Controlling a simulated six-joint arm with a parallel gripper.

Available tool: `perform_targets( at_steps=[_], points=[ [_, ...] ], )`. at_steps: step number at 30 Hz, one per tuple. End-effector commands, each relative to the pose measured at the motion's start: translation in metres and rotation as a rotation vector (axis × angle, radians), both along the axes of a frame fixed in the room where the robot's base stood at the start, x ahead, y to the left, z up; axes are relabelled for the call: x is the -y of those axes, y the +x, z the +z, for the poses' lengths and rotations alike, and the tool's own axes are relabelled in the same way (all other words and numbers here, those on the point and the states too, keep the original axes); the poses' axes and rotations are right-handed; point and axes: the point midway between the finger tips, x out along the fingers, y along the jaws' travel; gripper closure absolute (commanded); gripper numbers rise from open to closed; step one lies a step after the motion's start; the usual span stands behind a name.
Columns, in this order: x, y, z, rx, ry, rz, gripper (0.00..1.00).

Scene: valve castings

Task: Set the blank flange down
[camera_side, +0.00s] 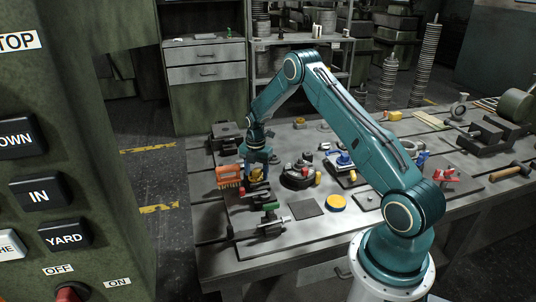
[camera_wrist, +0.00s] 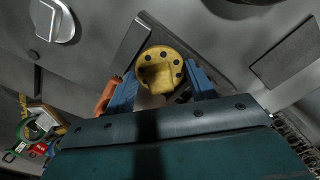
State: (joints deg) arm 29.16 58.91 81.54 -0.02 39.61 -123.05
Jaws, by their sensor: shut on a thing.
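The blank flange (camera_wrist: 174,53) is a yellow round plate with several dark bolt holes and a raised square boss. In the wrist view it lies between the two blue fingers of my gripper (camera_wrist: 161,86), which is shut on it. In the side view my gripper (camera_side: 258,163) points down over the left part of the bench, and a little yellow of the flange (camera_side: 256,175) shows below it. I cannot tell whether the flange touches the surface beneath it.
An orange object (camera_side: 229,176) stands close left of my gripper. A black round holder (camera_side: 297,177) with small parts is to the right. A red-handled valve (camera_side: 445,175) is farther right.

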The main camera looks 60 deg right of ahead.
Motion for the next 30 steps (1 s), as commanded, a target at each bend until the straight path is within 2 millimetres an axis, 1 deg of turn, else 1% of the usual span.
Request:
perform_targets(
  at_steps=[21, 22, 24, 25, 26, 30],
  points=[
    [0.0003, 0.0004, -0.0042, 0.001, -0.001, 0.000, 0.80],
    [0.0003, 0.0005, -0.0041, 0.001, -0.001, 0.000, 0.41],
    [0.0003, 0.0005, -0.0040, 0.001, -0.001, 0.000, 0.28],
    [0.0003, 0.0005, -0.0041, 0.001, -0.001, 0.000, 0.22],
    [0.0003, 0.0005, -0.0041, 0.001, -0.001, 0.000, 0.20],
    [0.0001, 0.0010, -0.0042, 0.003, -0.001, 0.001, 0.20]
  ],
)
